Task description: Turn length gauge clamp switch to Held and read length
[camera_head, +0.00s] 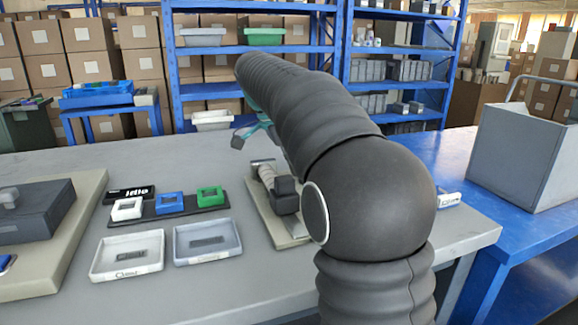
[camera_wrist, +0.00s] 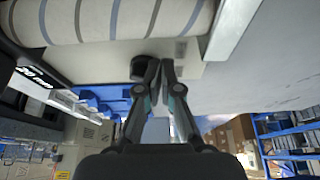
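My gripper (camera_wrist: 161,66) shows in the wrist view with its two fingers together and nothing seen between them. A short dark round knob (camera_wrist: 140,68) is right beside the fingertips, on a pale base plate (camera_wrist: 205,55); I cannot tell whether they touch it. No Held marking or length reading is legible. In the head view, my arm crosses the middle, and a dark device (camera_head: 286,197) on a beige base (camera_head: 268,222) is partly hidden behind it. A small black display (camera_head: 130,194) shows what looks like "idle".
A striped roll (camera_wrist: 110,20) lies close above the fingers in the wrist view. White (camera_head: 127,209), blue (camera_head: 170,203) and green (camera_head: 210,196) frames stand on a dark strip, with two shallow trays (camera_head: 127,256) (camera_head: 207,242) before them. A grey bin (camera_head: 530,155) stands right.

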